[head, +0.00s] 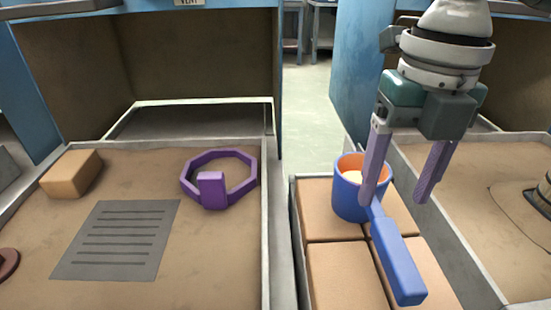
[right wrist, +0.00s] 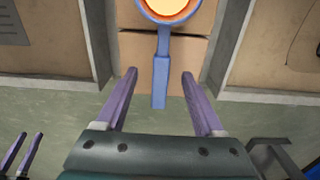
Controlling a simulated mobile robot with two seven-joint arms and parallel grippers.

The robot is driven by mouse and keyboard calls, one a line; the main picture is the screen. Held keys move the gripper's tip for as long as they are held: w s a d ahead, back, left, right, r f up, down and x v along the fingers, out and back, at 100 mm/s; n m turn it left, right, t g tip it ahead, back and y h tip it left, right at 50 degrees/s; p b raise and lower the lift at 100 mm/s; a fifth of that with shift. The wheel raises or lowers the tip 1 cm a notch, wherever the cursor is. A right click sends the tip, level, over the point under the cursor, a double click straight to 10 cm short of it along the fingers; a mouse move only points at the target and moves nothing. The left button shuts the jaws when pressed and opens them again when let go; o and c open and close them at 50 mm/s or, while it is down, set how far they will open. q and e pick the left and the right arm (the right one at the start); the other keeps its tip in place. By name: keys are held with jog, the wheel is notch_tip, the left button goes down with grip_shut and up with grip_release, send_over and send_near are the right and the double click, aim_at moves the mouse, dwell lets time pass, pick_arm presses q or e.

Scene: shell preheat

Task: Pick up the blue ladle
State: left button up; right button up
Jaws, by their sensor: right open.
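The blue ladle (head: 398,262) sits on tan blocks in a narrow bin. Its round cup has an orange inner rim and pale contents, and its handle points toward the front. My right gripper (head: 395,199) is open and empty, pointing down; its left finger covers part of the cup in the head view. In the right wrist view the ladle handle (right wrist: 161,78) lies lengthwise between the open fingertips (right wrist: 159,74). Contact with the handle does not show. My left gripper (right wrist: 30,136) shows small at the lower left of that view, fingers apart, nothing visible between them.
The narrow bin (head: 297,240) has raised metal walls close around the ladle. The left tray (head: 265,220) holds a purple octagonal ring (head: 218,180), a tan block (head: 71,173) and a grey slotted plate (head: 117,240). Another sand-coloured tray (head: 500,215) lies right.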

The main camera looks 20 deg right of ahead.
aim_at(378, 238)
jog(key=shift+w+d+f, duration=0.1)
jog(key=shift+w+f, duration=0.1)
jog(key=shift+f, duration=0.2)
notch_tip(378, 238, down, 10)
jog(key=b, duration=0.3)
jog(key=shift+s+r, duration=0.1)
jog(key=shift+r, duration=0.15)
pick_arm(q)
jog(key=f, duration=0.3)
jog(key=shift+d+f, duration=0.2)
jog(key=shift+f, duration=0.15)
pick_arm(e)
jog(key=shift+c, duration=0.2)
pick_arm(q)
jog(key=shift+a, duration=0.15)
pick_arm(e)
grip_shut()
